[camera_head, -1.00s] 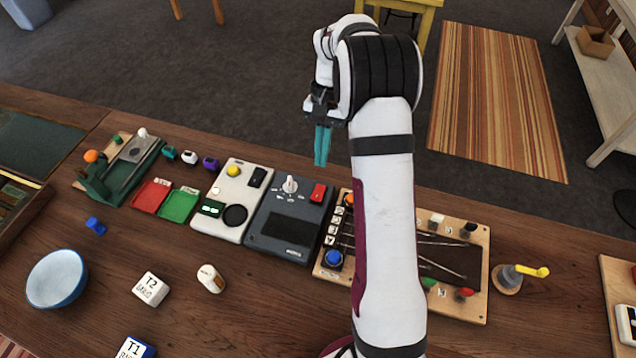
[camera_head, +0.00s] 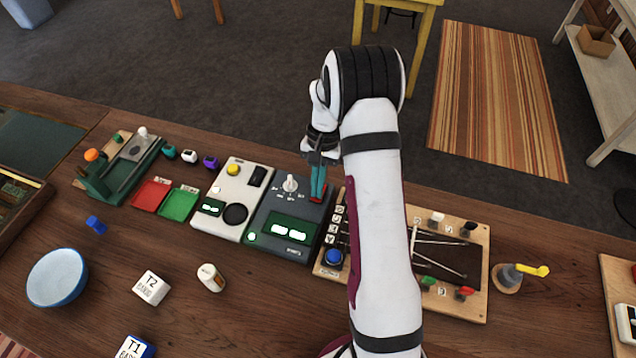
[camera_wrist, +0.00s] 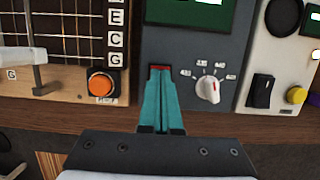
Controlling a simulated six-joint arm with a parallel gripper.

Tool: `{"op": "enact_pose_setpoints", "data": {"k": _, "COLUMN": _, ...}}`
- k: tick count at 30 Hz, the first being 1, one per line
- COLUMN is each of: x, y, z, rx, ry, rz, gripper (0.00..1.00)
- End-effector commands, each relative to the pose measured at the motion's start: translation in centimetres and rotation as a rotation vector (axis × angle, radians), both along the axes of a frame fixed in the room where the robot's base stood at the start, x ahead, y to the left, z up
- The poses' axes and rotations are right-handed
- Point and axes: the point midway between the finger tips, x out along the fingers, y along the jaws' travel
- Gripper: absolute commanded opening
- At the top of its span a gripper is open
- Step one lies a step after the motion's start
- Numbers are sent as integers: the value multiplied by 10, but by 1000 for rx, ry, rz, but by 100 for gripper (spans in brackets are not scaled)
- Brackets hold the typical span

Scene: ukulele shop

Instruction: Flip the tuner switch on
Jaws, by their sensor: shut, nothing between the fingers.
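The dark grey tuner box (camera_head: 260,218) stands on the wooden table, with a pale knob (camera_head: 290,184) and a lit green display (camera_head: 289,230) showing white marks. A small light (camera_head: 252,237) glows at its lower left. Its red switch (camera_wrist: 160,68) is mostly hidden by my fingertips. My gripper (camera_head: 317,196) is shut, with its teal fingers pointing down at the switch. In the wrist view the closed fingertips (camera_wrist: 161,78) overlap the switch and appear to touch it. The knob also shows in the wrist view (camera_wrist: 208,90), just beside the fingers.
A white box (camera_head: 242,190) with a black rocker and round dial stands close left of the tuner. A wooden board with strings and coloured buttons (camera_head: 480,250) stands close right. A blue bowl (camera_head: 57,278) and labelled blocks (camera_head: 151,288) lie in front.

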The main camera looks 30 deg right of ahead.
Motion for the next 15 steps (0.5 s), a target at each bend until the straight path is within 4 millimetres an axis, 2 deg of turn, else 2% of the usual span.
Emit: {"op": "enact_pose_setpoints", "data": {"k": 15, "x": 9, "y": -9, "z": 0, "rx": -1, "ry": -1, "rz": 0, "gripper": 0}}
